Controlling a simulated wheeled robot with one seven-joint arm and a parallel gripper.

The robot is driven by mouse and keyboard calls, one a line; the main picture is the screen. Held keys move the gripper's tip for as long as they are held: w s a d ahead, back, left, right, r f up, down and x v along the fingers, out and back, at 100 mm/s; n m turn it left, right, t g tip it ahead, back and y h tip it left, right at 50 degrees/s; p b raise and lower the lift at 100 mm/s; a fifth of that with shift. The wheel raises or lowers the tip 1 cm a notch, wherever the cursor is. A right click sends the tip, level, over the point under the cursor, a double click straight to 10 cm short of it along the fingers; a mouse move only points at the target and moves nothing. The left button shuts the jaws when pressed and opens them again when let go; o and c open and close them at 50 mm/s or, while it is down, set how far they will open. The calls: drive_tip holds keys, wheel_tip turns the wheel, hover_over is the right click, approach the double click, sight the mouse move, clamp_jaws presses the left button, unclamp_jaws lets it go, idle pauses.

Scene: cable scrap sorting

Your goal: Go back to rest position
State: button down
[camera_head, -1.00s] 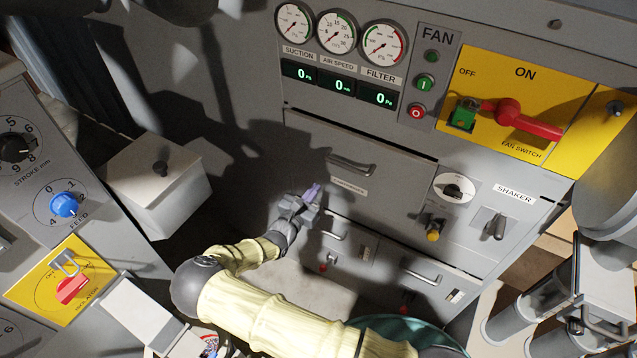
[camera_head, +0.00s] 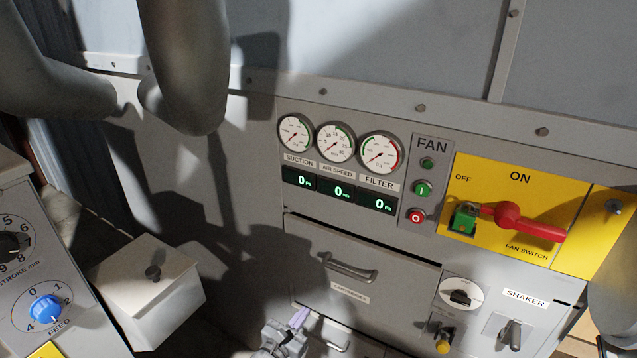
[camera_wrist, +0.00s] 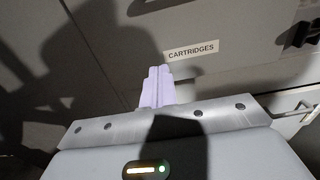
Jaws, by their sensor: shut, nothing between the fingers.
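My gripper (camera_head: 299,318) is at the bottom of the head view, in front of the lower left part of the cabinet. Its pale lilac fingers are together with nothing between them. In the wrist view the shut fingers (camera_wrist: 157,86) point toward the drawer front labelled CARTRIDGES (camera_wrist: 220,75). I cannot tell whether they touch the panel; they seem apart from it. Most of my arm is below the head view.
The fan panel has a red switch handle (camera_head: 528,226) on a yellow plate, gauges (camera_head: 336,143) and zero readouts. A drawer handle (camera_head: 347,267) and shaker knobs (camera_head: 460,297) stick out. A grey box (camera_head: 145,280) and a feed dial (camera_head: 46,309) are at left.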

drive_tip(key=s+d+r+m+g, duration=0.2)
drive_tip(key=s+d+m+g, duration=0.2)
drive_tip(key=d+m+g, duration=0.4)
drive_tip(key=s+d+r+m+g, duration=0.2)
drive_tip(key=s+d+m+g, duration=0.3)
drive_tip(key=d+m, duration=0.4)
drive_tip(key=s+d+r+m+y, duration=0.2)
drive_tip(key=s+r+m+y, duration=0.2)
drive_tip(key=s+r+m, duration=0.1)
drive_tip(key=s+d+r+m+y, duration=0.3)
drive_tip(key=s+r+m+y, duration=0.1)
drive_tip(key=r+m, duration=0.4)
drive_tip(key=v, duration=0.2)
drive_tip(key=shift+s+d+r, duration=0.15)
drive_tip(key=shift+d+r, duration=0.1)
drive_tip(key=shift+d, duration=0.05)
drive_tip(key=shift+d, duration=0.1)
